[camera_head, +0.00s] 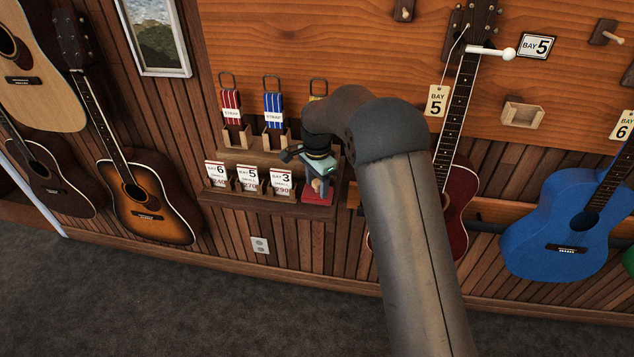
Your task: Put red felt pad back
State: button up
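A red, flat piece that looks like the red felt pad (318,198) lies at the right end of the lower shelf, just right of the BAY 3 card. My gripper (312,176) is at that end of the shelf, above and in front of the red piece, and hides part of it. A small tan piece (319,185) shows at the gripper's lower end, over the red piece. I cannot tell whether the fingers hold it or whether they touch the pad. The finger gap is too small and dark to read.
Price cards for BAY 6 (216,174), BAY 5 (249,180) and BAY 3 (281,182) stand left of my gripper. Red (232,107) and blue (273,110) straps hang above wooden holders.

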aim_at(317, 181)
jog(key=shift+r, duration=0.1)
notch_tip(317, 181, up, 12)
jog(key=b, duration=0.2)
jog(key=s+d+r+n, duration=0.4)
jog(key=s+d, duration=0.7)
jog(key=s, duration=0.3)
jog(key=s+d+f+n, duration=0.3)
jog(key=s, duration=0.8)
jog(key=s+d+f+n, duration=0.3)
jog(key=s+d, duration=0.1)
jog(key=s, duration=0.7)
jog(key=shift+s+f+n+t, duration=0.15)
jog(key=shift+s+n+t, duration=0.15)
jog(key=shift+s+t, duration=0.1)
